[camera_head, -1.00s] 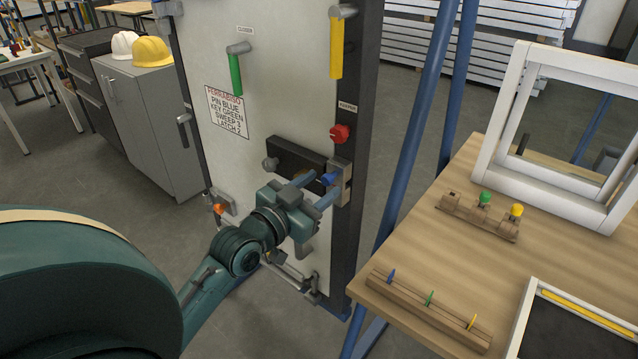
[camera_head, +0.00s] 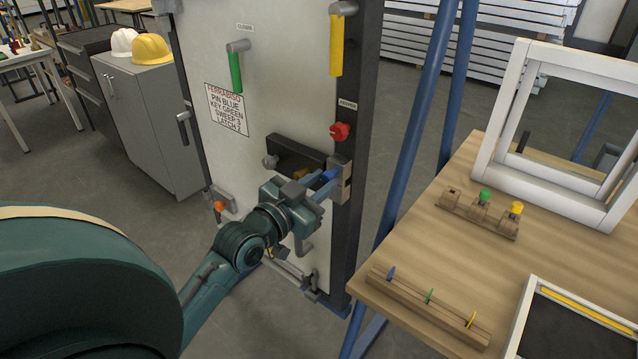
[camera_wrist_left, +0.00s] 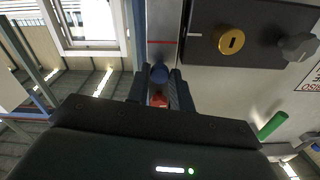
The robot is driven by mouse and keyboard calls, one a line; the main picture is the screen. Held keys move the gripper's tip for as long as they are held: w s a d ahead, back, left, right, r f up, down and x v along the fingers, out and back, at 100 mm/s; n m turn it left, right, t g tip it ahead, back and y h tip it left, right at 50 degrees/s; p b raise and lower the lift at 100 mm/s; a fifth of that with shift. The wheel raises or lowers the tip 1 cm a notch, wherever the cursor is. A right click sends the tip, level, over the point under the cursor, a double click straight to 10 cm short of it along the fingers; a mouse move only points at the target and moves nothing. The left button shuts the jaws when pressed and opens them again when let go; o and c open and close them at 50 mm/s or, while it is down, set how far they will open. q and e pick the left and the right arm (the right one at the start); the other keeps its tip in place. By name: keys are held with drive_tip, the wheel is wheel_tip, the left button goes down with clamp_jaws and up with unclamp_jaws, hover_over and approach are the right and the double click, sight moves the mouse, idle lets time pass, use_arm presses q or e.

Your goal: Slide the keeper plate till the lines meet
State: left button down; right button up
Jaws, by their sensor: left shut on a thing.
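The keeper plate (camera_head: 342,184) is a grey metal piece on the dark door post, right of the black lock box (camera_head: 287,152). A blue pin (camera_head: 330,174) sticks out of it. My left gripper (camera_head: 325,184) is shut on the blue pin, and its fingers also flank it in the left wrist view (camera_wrist_left: 159,76). That view shows a red line (camera_wrist_left: 161,42) across the grey metal and a short white line (camera_wrist_left: 195,35) on the black box beside a yellow key plug (camera_wrist_left: 231,41). The lines look slightly apart there. My right gripper is not in view.
A wooden table (camera_head: 400,285) with pin racks and a white frame stands right. Blue posts (camera_head: 425,80) stand between.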

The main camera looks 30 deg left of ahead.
use_arm(q)
drive_tip(key=shift+f, duration=0.55)
drive_tip(key=c, duration=1.2)
unclamp_jaws()
drive_tip(key=shift+c, duration=0.2)
drive_tip(key=s+a+b, duration=0.1)
drive_tip(key=s, duration=1.2)
drive_tip(key=shift+b, duration=0.35)
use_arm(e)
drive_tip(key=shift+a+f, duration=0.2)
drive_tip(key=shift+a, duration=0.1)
